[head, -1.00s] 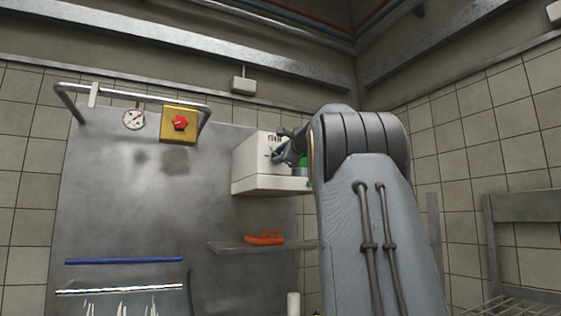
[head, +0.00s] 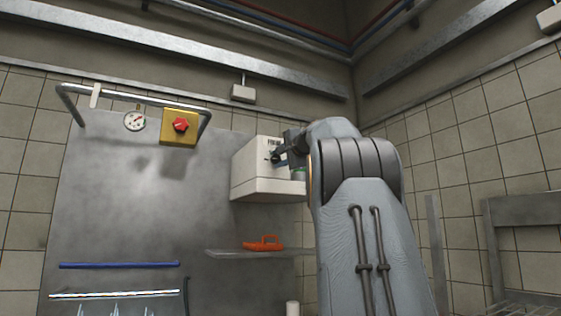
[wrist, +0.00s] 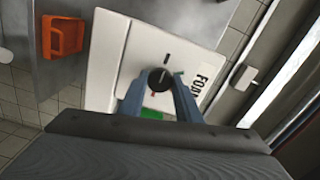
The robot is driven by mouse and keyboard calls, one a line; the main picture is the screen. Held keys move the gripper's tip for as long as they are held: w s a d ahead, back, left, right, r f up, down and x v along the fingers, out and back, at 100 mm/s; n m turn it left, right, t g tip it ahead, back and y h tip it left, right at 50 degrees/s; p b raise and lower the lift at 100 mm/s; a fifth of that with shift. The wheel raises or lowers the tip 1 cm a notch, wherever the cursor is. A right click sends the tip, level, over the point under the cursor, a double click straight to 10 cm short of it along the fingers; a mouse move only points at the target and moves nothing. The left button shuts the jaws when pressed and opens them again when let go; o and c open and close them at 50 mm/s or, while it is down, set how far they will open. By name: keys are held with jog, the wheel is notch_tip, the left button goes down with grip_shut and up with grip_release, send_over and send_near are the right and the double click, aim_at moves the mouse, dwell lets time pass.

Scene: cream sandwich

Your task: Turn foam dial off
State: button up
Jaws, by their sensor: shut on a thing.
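The foam dial is a black round knob (wrist: 158,80) on the white foam box (wrist: 118,62). In the wrist view it sits between the two blue-grey fingers of my gripper (wrist: 160,86), which are shut on it. A dark mark shows on the box above the knob, and small red and green marks show near it. In the head view the foam box (head: 257,180) hangs on the steel wall panel, and my gripper (head: 279,157) reaches its front face from the right. The knob is mostly hidden there by my gripper.
An orange-red handled thing (head: 264,243) lies on a shelf (head: 225,252) below the box; it also shows in the wrist view (wrist: 62,36). A yellow box with a red knob (head: 180,125) and a gauge (head: 134,121) are on the panel to the left.

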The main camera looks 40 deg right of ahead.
jog(key=shift+d+f, duration=0.15)
jog(key=o, duration=1.1)
jog(key=shift+c, duration=0.2)
jog(key=b+v, duration=0.2)
jog(key=v, duration=0.5)
jog(key=shift+s+b, duration=0.4)
